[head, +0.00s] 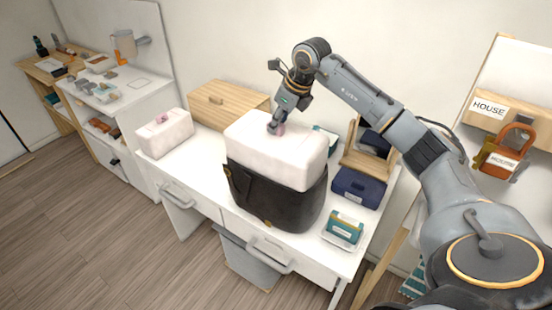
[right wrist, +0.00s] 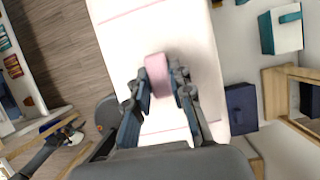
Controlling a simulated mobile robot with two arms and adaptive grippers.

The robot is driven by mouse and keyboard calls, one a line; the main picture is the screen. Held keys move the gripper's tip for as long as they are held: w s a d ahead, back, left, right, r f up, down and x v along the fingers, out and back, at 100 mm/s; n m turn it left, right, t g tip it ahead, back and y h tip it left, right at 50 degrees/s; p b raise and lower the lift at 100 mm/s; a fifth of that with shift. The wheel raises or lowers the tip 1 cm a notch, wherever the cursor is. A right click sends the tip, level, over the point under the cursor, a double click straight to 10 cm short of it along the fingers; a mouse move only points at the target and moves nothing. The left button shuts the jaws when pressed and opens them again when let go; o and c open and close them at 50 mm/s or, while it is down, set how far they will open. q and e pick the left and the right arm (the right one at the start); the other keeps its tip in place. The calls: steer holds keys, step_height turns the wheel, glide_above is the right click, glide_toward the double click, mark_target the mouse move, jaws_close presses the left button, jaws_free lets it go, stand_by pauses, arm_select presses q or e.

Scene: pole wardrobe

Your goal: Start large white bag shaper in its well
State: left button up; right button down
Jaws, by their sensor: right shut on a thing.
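The large white bag shaper (head: 280,152) is a soft-edged white block at the mouth of the black bag (head: 275,207) on the white table. Most of its height shows above the bag's rim. Its lower edge is hidden by the bag's front, so I cannot tell how deep it sits. My right gripper (head: 277,128) is shut on the pink tab on top of the shaper. In the right wrist view the pink tab (right wrist: 157,75) is between the fingers, with the white top (right wrist: 205,60) below. The well inside the bag is hidden. My left gripper is not in view.
A smaller white shaper (head: 164,136) with a pink tab stands at the table's left. A wooden box (head: 228,101) is behind. A navy box (head: 358,187) and teal-and-white box (head: 343,229) are close on the right. A grey bin (head: 250,266) is below the table.

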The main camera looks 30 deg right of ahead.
steer(key=shift+f+b, duration=2.25)
steer(key=shift+f, duration=1.15)
steer(key=c, duration=1.1)
jaws_free()
steer(key=shift+r+p, duration=2.6)
steer(key=shift+r, duration=0.95)
steer(key=shift+s+f, duration=0.1)
steer(key=shift+f, duration=0.05)
